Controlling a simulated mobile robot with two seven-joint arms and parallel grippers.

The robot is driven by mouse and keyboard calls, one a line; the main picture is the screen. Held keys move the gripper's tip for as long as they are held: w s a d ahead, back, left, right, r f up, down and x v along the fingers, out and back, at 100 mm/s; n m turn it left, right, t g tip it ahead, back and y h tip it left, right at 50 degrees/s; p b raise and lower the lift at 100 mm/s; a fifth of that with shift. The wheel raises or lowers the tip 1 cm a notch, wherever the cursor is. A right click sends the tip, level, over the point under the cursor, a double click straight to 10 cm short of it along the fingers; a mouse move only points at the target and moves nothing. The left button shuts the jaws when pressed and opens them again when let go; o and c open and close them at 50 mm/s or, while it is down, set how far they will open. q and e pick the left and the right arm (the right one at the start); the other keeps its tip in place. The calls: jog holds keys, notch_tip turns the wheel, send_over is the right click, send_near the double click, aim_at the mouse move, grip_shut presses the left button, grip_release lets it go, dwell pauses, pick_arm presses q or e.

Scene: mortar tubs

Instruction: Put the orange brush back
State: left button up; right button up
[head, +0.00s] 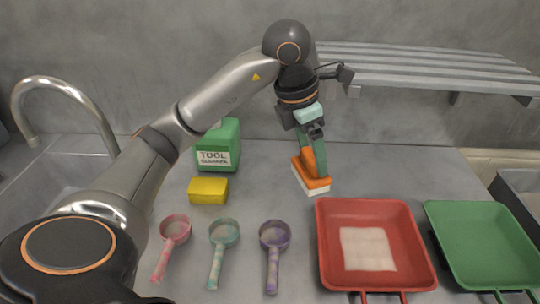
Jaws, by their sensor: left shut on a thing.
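The orange brush (312,178) has an orange body and a pale base. It is behind the red tray, left of its back corner. My left gripper (312,148) points down from above and is shut on the orange brush. I cannot tell whether the brush's base touches the counter or is just above it. My right gripper is not in view.
A red tray (329,238) with a pale square and a green tray (490,240) stand at the right. Pink (174,229), teal (224,233) and purple (274,236) scoops lie at the front. A yellow sponge (208,191), green cleaner jug (229,143) and sink (60,175) are left. A slatted shelf (430,66) overhangs the back right.

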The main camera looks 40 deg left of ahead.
pick_arm(q)
jog(key=shift+w+a+f, duration=0.55)
jog(key=shift+a+f, duration=1.55)
jog(key=shift+a, duration=0.05)
jog(key=shift+w+a+f, duration=0.5)
jog(key=shift+a+f, duration=1.6)
jog(key=shift+w+a+f, duration=0.55)
jog(key=shift+a+f, duration=1.55)
jog(key=shift+a, duration=0.05)
jog(key=shift+f, duration=0.1)
jog(key=o, duration=1.2)
jog(key=v, duration=1.2)
